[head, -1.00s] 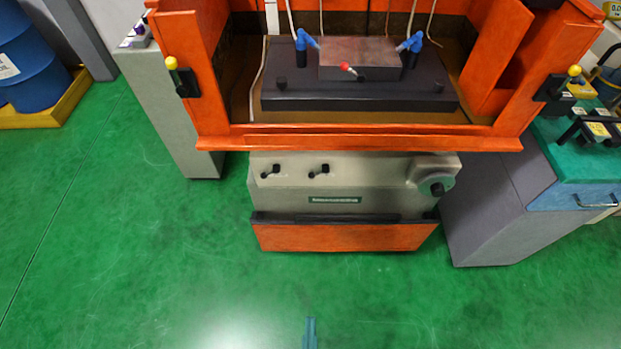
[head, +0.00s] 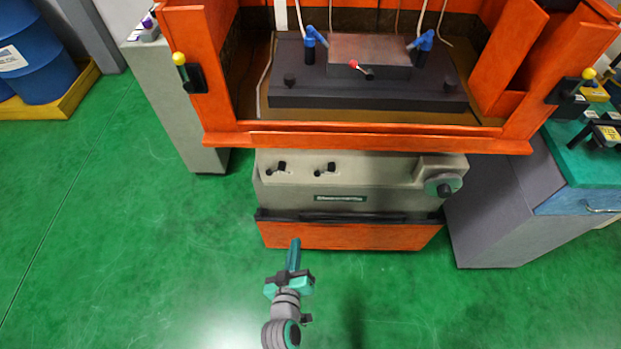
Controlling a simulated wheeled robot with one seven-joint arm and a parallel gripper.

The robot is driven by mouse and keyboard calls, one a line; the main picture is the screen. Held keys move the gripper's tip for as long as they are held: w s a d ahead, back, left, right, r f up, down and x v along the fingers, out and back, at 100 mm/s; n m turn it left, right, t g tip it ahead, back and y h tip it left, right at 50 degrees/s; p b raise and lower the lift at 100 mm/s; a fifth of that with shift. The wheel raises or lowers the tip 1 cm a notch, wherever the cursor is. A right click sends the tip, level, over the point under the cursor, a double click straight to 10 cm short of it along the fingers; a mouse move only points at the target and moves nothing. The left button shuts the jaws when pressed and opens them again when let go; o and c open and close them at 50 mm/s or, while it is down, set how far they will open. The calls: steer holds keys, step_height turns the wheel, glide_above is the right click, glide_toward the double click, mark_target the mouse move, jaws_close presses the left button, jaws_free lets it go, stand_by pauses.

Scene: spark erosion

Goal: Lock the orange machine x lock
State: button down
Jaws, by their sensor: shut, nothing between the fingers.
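The orange machine (head: 380,142) fills the upper middle of the head view, with its grey base front (head: 345,180) below the tank. Two small black levers sit on that front: a left one (head: 276,169) and a right one (head: 325,169). A round black handwheel (head: 445,187) is at its right end. None of these carries a readable axis label, so I cannot tell which is the x lock. My gripper (head: 294,243) is shut and empty, in front of the orange lower panel (head: 345,236) and below the levers in the picture. It appears apart from the machine.
A grey cabinet (head: 185,110) stands left of the machine, and a grey and teal bench (head: 510,200) stands right. Blue drums (head: 35,60) stand on a yellow pallet at far left. Green floor (head: 130,260) in front is clear.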

steer(key=w+r+n+h, duration=0.1)
steer(key=w+r, duration=0.3)
steer(key=w, duration=0.9)
steer(key=shift+w+a+t+h, duration=0.2)
steer(key=shift+a+t+h, duration=0.15)
steer(key=shift+h, duration=0.35)
steer(key=shift+w+f, duration=0.1)
glide_toward(324, 171)
steer(key=w+a, duration=0.3)
steer(key=a, duration=0.2)
steer(key=shift+w+d+f, duration=0.55)
steer(key=shift+w+d, duration=0.15)
steer(key=shift+w, duration=0.05)
steer(key=shift+w+d+f, duration=0.55)
steer(key=shift+w+d, duration=0.1)
steer(key=shift+w, duration=0.05)
